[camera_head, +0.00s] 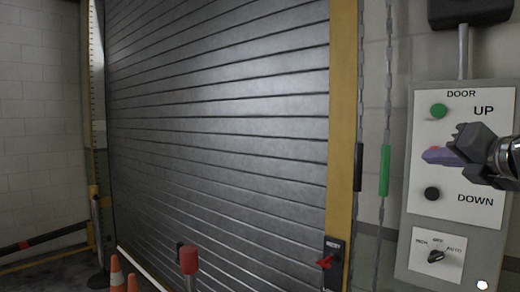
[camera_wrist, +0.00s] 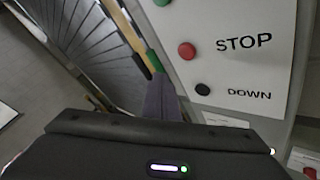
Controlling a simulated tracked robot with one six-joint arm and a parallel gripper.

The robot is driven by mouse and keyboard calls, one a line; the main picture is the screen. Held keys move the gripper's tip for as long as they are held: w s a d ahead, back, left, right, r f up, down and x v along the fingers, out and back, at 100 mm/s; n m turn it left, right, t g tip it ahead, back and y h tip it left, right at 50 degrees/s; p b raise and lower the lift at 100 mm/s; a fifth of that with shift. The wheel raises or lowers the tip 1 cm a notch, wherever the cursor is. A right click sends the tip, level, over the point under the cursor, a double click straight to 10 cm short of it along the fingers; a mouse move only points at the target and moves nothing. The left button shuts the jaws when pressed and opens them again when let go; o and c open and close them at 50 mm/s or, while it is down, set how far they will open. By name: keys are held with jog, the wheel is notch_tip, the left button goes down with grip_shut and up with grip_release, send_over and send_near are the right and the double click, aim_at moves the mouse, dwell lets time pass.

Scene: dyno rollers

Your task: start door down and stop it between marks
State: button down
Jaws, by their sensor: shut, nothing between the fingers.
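The door (camera_head: 220,130) is a grey slatted roller shutter filling the middle of the head view; its bottom edge cannot be made out. The control box (camera_head: 418,215) on the right wall carries a green UP button (camera_head: 439,110), a black DOWN button (camera_head: 432,193) and a selector knob (camera_head: 436,256). The red STOP button (camera_wrist: 187,51) shows clearly in the wrist view and is mostly hidden by my gripper in the head view. My gripper (camera_head: 430,155) is shut and empty, in front of the panel between UP and DOWN. A ruled strip (camera_head: 94,60) with tick marks runs along the door's left side.
Two hanging chains carry a black sleeve (camera_head: 358,167) and a green sleeve (camera_head: 385,170) left of the box. A red-handled latch (camera_head: 326,262) sits on the yellow door post (camera_head: 341,120). A red-topped post (camera_head: 189,260) and orange cones (camera_head: 117,272) stand in front of the door.

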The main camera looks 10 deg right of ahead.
jog(key=shift+w+d, duration=0.7)
jog(key=shift+d, duration=0.2)
jog(key=shift+w+d, duration=0.7)
jog(key=shift+d, duration=0.2)
dwell(0.8)
jog(key=shift+w+d, duration=0.2)
jog(key=shift+d, duration=0.15)
jog(key=shift+w+d, duration=0.25)
jog(key=shift+d, duration=0.05)
dwell(0.8)
jog(key=shift+a, duration=0.1)
dwell(0.4)
jog(key=shift+s+a, duration=0.55)
jog(key=shift+s+a, duration=0.75)
jog(key=shift+a, duration=0.25)
jog(key=shift+s+a, duration=0.75)
jog(key=shift+a, duration=0.25)
